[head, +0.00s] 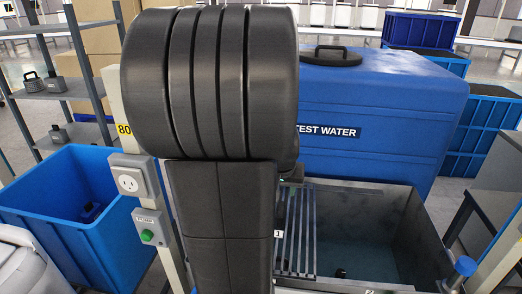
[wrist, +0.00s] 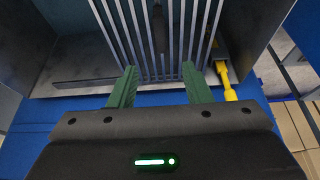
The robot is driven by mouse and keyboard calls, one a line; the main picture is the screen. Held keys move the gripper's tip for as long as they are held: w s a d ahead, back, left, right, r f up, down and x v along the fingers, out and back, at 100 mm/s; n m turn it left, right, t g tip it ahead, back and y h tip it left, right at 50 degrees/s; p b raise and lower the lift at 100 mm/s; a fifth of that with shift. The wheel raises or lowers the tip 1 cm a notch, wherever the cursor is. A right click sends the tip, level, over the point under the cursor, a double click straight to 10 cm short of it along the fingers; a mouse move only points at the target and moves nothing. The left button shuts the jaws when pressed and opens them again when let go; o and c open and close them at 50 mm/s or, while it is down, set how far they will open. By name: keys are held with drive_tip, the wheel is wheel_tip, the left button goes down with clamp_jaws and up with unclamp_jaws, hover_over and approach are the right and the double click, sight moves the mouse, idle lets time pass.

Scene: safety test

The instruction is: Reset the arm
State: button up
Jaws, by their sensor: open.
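My gripper (wrist: 160,75) shows in the wrist view with its two green fingers apart and nothing between them. Its fingertips point at the metal bars of a rack (wrist: 178,40); I cannot tell whether they touch it. In the head view my dark arm fills the middle and hides the gripper. The barred rack (head: 307,232) shows there just right of my arm, over a grey open tank (head: 405,225) with water in it.
A large blue container (head: 400,100) marked TEST WATER stands behind the tank. A post at left carries a socket (head: 130,181) and a box with a green button (head: 147,235). A blue bin (head: 60,225) stands at left. A yellow part (wrist: 226,82) is close right of the fingers.

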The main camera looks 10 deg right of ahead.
drive_tip(key=b+x, duration=0.1)
drive_tip(key=x, duration=1.2)
drive_tip(key=shift+f, duration=0.3)
drive_tip(key=shift+w+d+r+p, duration=0.1)
drive_tip(key=shift+r+p, duration=0.1)
drive_tip(key=shift+p, duration=0.2)
drive_tip(key=shift+r+p, duration=0.6)
drive_tip(key=shift+r, duration=0.05)
